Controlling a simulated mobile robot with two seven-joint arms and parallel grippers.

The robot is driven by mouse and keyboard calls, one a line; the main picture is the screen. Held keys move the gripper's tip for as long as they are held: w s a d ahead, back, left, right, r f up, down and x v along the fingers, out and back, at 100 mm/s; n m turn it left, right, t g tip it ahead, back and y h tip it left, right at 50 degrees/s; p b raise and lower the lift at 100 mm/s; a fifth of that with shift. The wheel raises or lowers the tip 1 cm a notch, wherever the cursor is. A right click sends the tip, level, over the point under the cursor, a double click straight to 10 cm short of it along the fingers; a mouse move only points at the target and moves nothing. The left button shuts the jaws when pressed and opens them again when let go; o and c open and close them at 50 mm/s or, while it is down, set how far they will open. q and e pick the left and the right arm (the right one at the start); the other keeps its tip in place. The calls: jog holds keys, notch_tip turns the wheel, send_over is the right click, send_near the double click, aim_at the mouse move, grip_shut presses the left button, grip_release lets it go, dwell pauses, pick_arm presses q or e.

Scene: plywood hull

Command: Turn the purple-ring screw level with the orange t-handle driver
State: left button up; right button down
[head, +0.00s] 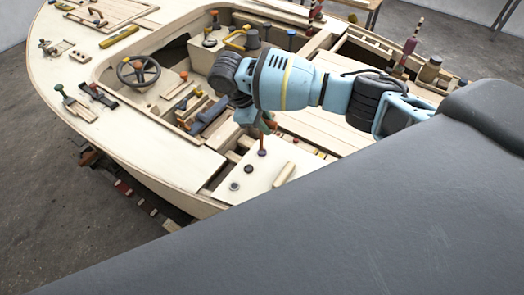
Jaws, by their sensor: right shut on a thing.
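My right gripper (267,122) hangs over the pale front panel of the boat, shut on the orange t-handle driver (263,142). The driver stands close to upright, its handle partly hidden by the gripper. Its lower end is at or just over a small dark purplish screw (262,153), which looks like the purple-ring screw; I cannot tell whether the tip is seated in it. Two more dark screws, a middle one (249,168) and a near one (234,186), sit in a row on the same panel. My left gripper is out of view.
A pale wooden bar (283,174) lies on the panel right of the screws. A steering wheel (138,71) and a green-handled tool (72,101) are on the left deck. Open compartments lie left of the panel. My own grey body hides the lower right.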

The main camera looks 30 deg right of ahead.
jog(key=n+t, duration=0.1)
jog(key=n, duration=0.1)
jog(key=n+t, duration=0.1)
jog(key=n, duration=0.1)
jog(key=shift+w+d, duration=0.1)
jog(key=shift+d, duration=0.1)
jog(key=n+t, duration=0.1)
jog(key=n, duration=0.3)
jog(key=shift+w+d+t, duration=0.15)
jog(key=shift+t, duration=0.25)
jog(key=shift+f, duration=0.5)
jog(key=m, duration=0.1)
jog(key=m+g, duration=0.1)
jog(key=m, duration=0.1)
jog(key=m+g, duration=0.1)
jog(key=shift+s+f+m, duration=0.1)
jog(key=shift+s+m, duration=0.2)
